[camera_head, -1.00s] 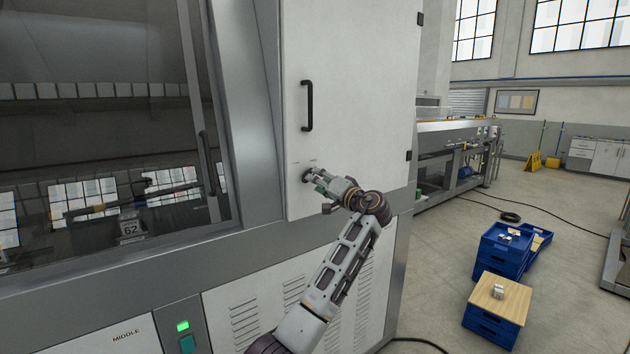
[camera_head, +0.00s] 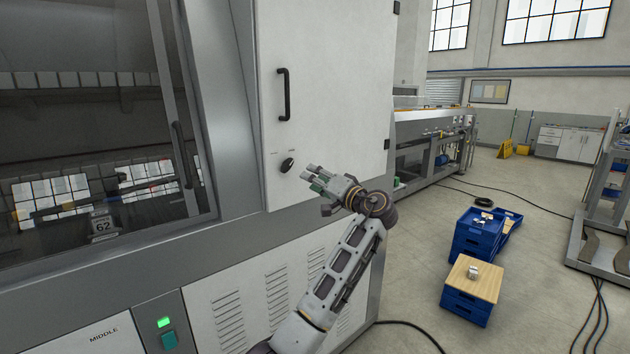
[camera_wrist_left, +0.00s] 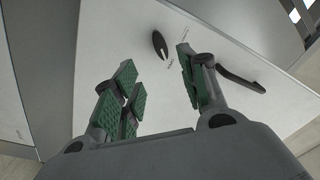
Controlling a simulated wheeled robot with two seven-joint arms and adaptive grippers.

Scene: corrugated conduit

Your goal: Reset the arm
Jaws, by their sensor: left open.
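My left arm reaches up from the bottom of the head view. Its gripper (camera_head: 316,180) is open and empty, a little right of and below a black rotary knob (camera_head: 287,165) on the white cabinet door (camera_head: 325,90). The gripper is apart from the knob. In the left wrist view, the green-padded fingers (camera_wrist_left: 155,85) are spread with nothing between them. The knob (camera_wrist_left: 159,45) shows beyond the fingertips, on the white panel. My right gripper is not in view.
A black door handle (camera_head: 284,95) stands out above the knob. A dark glass window (camera_head: 90,110) fills the left. A green-lit switch (camera_head: 165,325) sits below it. Blue crates (camera_head: 467,305) and a cable lie on the floor at right, with open floor around them.

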